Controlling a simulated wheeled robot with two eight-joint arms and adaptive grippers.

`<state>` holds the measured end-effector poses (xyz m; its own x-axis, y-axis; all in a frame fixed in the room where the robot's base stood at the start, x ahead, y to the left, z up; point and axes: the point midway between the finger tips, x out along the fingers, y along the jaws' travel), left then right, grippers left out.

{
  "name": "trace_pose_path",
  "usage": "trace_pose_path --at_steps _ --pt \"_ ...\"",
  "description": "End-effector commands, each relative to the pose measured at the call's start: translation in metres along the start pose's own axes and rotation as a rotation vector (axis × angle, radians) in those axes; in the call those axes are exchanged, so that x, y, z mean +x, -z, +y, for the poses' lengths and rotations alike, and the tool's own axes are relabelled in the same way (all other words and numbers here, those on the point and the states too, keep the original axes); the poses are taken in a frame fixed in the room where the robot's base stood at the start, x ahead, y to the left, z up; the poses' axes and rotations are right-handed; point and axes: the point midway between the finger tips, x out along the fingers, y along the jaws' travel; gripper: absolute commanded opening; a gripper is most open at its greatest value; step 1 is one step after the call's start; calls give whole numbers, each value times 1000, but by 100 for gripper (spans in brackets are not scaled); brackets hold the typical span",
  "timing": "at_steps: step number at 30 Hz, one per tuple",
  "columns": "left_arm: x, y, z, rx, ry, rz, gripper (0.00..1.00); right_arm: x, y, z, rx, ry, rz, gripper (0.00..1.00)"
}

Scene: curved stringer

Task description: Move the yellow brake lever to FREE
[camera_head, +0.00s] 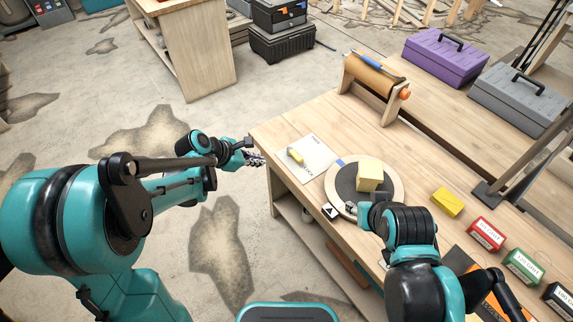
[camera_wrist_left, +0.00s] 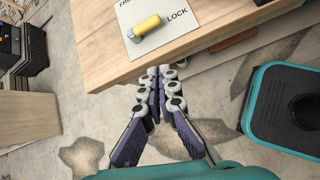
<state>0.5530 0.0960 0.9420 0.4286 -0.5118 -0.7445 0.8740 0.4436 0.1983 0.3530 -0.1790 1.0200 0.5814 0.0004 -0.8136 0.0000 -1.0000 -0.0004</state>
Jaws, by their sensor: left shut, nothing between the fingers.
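The yellow brake lever (camera_head: 295,155) lies on a white plate (camera_head: 322,165) at the table's near left corner. In the left wrist view the lever (camera_wrist_left: 148,25) has a grey end at lower left, and its yellow end points toward the word LOCK. The word FREE is partly cut off at the top left of that view. My left gripper (camera_head: 256,160) is just off the table edge, apart from the lever; its fingers (camera_wrist_left: 160,72) are together and empty. My right gripper (camera_head: 350,208) is at the turntable's near edge, its fingers too small and hidden to judge.
A round turntable (camera_head: 335,188) bearing a pale yellow block (camera_head: 369,175) is right of the plate. A paper roll stand (camera_head: 370,85), a yellow block (camera_head: 447,202) and labelled red, green and black boxes are on the table (camera_head: 290,122). Open floor lies left of the table.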

Motion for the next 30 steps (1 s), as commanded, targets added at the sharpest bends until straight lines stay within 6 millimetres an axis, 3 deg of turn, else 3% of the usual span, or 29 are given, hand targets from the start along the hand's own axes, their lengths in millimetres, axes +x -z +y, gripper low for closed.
trace_pose_path --at_steps 3,7,22,30 --pt "19 4 5 -142 21 -36 0 2 -1 0 0 0 0 40" --pt "28 6 8 -230 35 -57 0 2 -2 0 0 0 0 40" --pt "36 7 7 -252 40 -61 0 4 -3 0 0 0 0 40" --pt "85 5 5 -248 42 -60 0 19 -14 0 0 0 0 40"
